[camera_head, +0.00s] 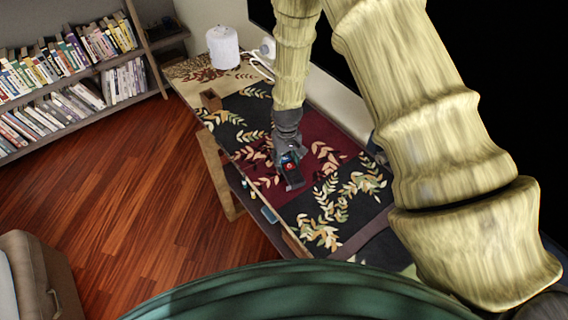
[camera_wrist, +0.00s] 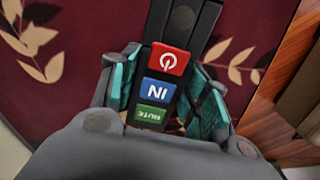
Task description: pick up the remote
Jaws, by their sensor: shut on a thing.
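The remote (camera_head: 292,178) is black and slim, with red, blue and green buttons that show in the wrist view (camera_wrist: 162,90). In the head view it is at the dark red middle part of the leaf-patterned table (camera_head: 330,150). My gripper (camera_head: 287,160) points down onto it. In the wrist view my gripper's teal-padded fingers (camera_wrist: 165,95) are on both sides of the remote and shut on it.
A white cylinder (camera_head: 222,48) stands at the table's far end. A small brown item (camera_head: 210,100) is near the left edge. Bookshelves (camera_head: 60,75) line the back left wall. Open wooden floor (camera_head: 140,185) lies left of the table; a brown cabinet (camera_head: 45,270) is at bottom left.

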